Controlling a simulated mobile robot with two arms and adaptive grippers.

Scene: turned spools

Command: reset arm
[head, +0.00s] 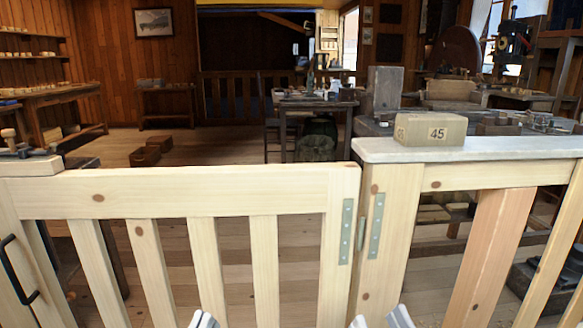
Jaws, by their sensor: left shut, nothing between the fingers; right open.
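Only the tips of my two grippers show, at the bottom edge of the head view, in front of a pale wooden gate. My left gripper (203,320) is left of centre, its pale grey fingertips close together with nothing between them. My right gripper (381,319) is right of centre, its two fingertips apart and empty. The rest of both arms is out of view.
The slatted gate (180,190) spans the left front, with hinges (347,232) at its right end and a black handle (20,270) at far left. A box marked 45 (430,130) stands on a pale counter (490,148) at right. Open floor (215,145) lies behind.

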